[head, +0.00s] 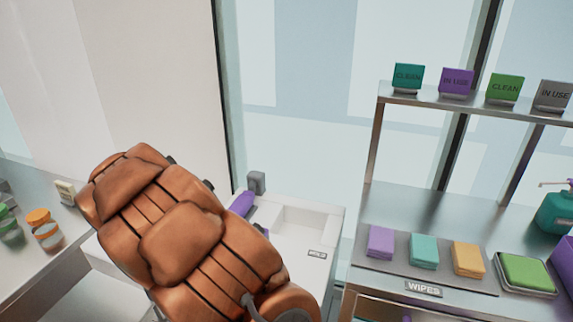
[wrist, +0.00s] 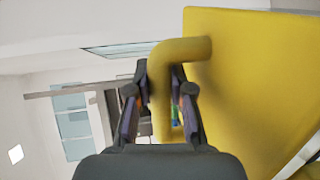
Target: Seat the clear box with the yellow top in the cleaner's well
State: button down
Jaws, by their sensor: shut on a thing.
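The yellow top (wrist: 250,80) fills the right of the wrist view, tilted in the picture, with a bent yellow handle (wrist: 184,50) rising from it. My gripper (wrist: 160,76) is shut on this handle, one finger on each side. The clear walls of the box are not plainly visible; only a pale edge shows at the lower right. In the head view my arm hides the gripper and the box. A white unit with a recessed well (head: 308,219), probably the cleaner, stands beyond my arm, and its left part is covered.
A purple item (head: 243,203) and a small grey block (head: 256,182) are at the unit's back left. Right is a metal shelf (head: 445,212) with folded wipes (head: 424,251) and several sign cards (head: 456,82).

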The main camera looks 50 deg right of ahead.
jog(key=s+d+f+m+g+h+p, duration=0.1)
jog(key=s+d+m+g+h, duration=0.3)
jog(key=d, duration=1)
jog(key=s+d+f+m+g+h, duration=0.1)
jog(key=s+d+m+h, duration=0.4)
jog(key=d, duration=0.9)
jog(key=s+d+f+m+g+h, duration=0.35)
jog(key=s+d+g, duration=0.35)
jog(key=s+d, duration=1.15)
notch_tip(320, 180, down, 14)
jog(key=s+a+b, duration=0.1)
jog(key=b, duration=0.3)
jog(key=shift+s+a+f+m+y+b, duration=0.15)
jog(key=shift+s+m+y+b, duration=0.2)
jog(key=shift+b, duration=0.05)
jog(key=shift+s+a, duration=0.1)
jog(key=shift+a, duration=0.15)
jog(key=shift+f+p, duration=0.35)
jog(key=shift+p, duration=0.1)
jog(key=c, duration=1)
grip_release()
jog(key=shift+o, duration=0.2)
